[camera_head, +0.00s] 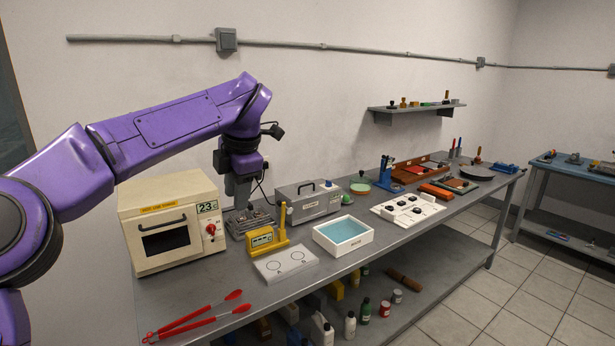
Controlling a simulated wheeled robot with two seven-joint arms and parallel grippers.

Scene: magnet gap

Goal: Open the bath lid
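A grey metal box bath (312,206) stands on the bench near the wall, with a lid on top that looks closed. A dark handle (306,186) sits on the lid. My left gripper (239,205) points down to the left of the bath, above a dark grey rack-like item (250,221). It is apart from the lid handle. Its fingers are small and dark here, so I cannot tell whether they are open. My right gripper is out of view.
A cream oven (160,205) stands left of my gripper. A yellow gauge (262,240), a white tray of blue liquid (318,235) and a white plate with two circles (285,264) are in front. Red tongs (195,319) lie at the front edge.

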